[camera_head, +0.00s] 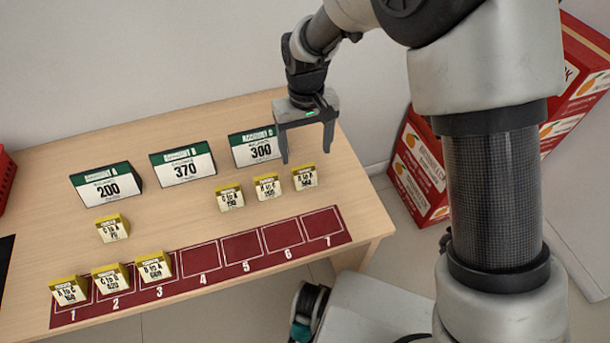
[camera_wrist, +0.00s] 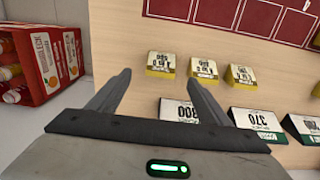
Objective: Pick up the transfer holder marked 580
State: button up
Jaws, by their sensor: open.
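The rightmost loose yellow-topped transfer holder (camera_head: 304,178) stands on the wooden counter; its small number looks like 580, though the print is hard to read. In the wrist view this holder (camera_wrist: 161,64) appears upside down just beyond the gap between the fingers. My gripper (camera_head: 308,156) is open and empty, pointing down over the counter close to that holder. Its fingers (camera_wrist: 160,78) also show in the wrist view, with nothing between them. Two similar holders stand to its left in the head view, a middle one (camera_head: 267,187) and another (camera_head: 230,197).
White-and-green account signs reading 200 (camera_head: 107,187), 370 (camera_head: 184,165) and 300 (camera_head: 256,149) stand behind the holders. A dark red numbered strip (camera_head: 243,247) runs along the front; holders stand on slots 1 to 3, slots 4 to 7 are bare. Another holder (camera_head: 112,228) stands alone. Red boxes (camera_head: 418,167) are at right.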

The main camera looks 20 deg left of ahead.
send_over(304, 171)
jog(key=f, duration=0.4)
jog(key=shift+s+d+f, duration=0.1)
jog(key=shift+d+f, duration=0.15)
jog(key=shift+f, duration=0.05)
jog(key=shift+a+f+b, duration=0.15)
jog(key=shift+f+b, duration=0.1)
jog(key=shift+f, duration=1.05)
jog(key=shift+a+f+b, duration=0.1)
jog(key=shift+f+b, duration=0.15)
jog(key=shift+f, duration=1.05)
